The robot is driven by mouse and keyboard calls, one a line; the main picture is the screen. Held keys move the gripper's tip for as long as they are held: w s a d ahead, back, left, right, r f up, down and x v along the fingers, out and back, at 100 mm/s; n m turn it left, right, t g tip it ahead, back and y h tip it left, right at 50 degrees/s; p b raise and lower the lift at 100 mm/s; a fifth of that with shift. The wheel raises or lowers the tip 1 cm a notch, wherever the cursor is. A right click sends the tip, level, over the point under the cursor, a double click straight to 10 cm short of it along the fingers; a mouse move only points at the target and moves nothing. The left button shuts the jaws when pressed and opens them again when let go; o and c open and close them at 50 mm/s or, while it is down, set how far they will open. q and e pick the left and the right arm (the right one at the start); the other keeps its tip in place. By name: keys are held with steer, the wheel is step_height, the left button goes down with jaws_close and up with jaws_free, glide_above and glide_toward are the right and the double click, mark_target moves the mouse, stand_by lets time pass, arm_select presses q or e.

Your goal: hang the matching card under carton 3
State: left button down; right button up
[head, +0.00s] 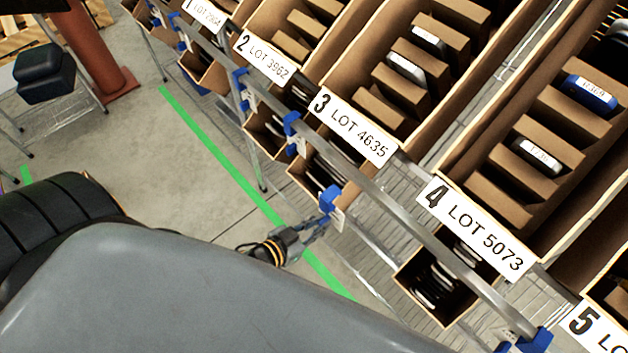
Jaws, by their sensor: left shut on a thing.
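Carton 3 (326,70) is an open brown carton with cardboard dividers, tilted on the rack. Its white label (352,126) reads "3 LOT 4635". A rail runs below the labels with blue clips; one blue clip (329,198) is below the label of carton 3. A small white card (338,219) is at this clip; its print is too small to read. My left gripper (322,226) reaches in from the lower left and is shut on this card, just under the clip. I cannot tell whether the card is hooked to the clip. My right gripper is not in view.
Small open bins (440,285) hang below the rail, some with dark and white items. Other blue clips (291,123) sit along the rail, some with white tags. Cartons 2, 4 (530,160) and 5 adjoin. A green line (220,157) crosses the clear floor left.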

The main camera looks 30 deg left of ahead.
mark_target(326, 218)
arm_select(q)
steer(key=shift+w+d, duration=0.2)
steer(key=shift+w, duration=0.4)
steer(key=shift+w+d+b, duration=0.15)
steer(key=shift+w+d, duration=0.05)
steer(key=shift+w, duration=0.35)
steer(key=shift+w+d+b, duration=0.15)
steer(key=shift+w+d, duration=0.05)
steer(key=shift+w, duration=0.3)
steer(key=shift+r+b+x, duration=0.2)
steer(key=shift+b+x, duration=0.4)
steer(key=shift+x, duration=0.85)
steer(key=shift+r+b+x, duration=0.2)
steer(key=shift+b+x, duration=0.4)
steer(key=shift+x, duration=0.8)
steer(key=shift+w+f, duration=0.15)
steer(key=shift+w, duration=0.1)
steer(key=c, duration=1.3)
jaws_free()
steer(key=shift+s, duration=0.1)
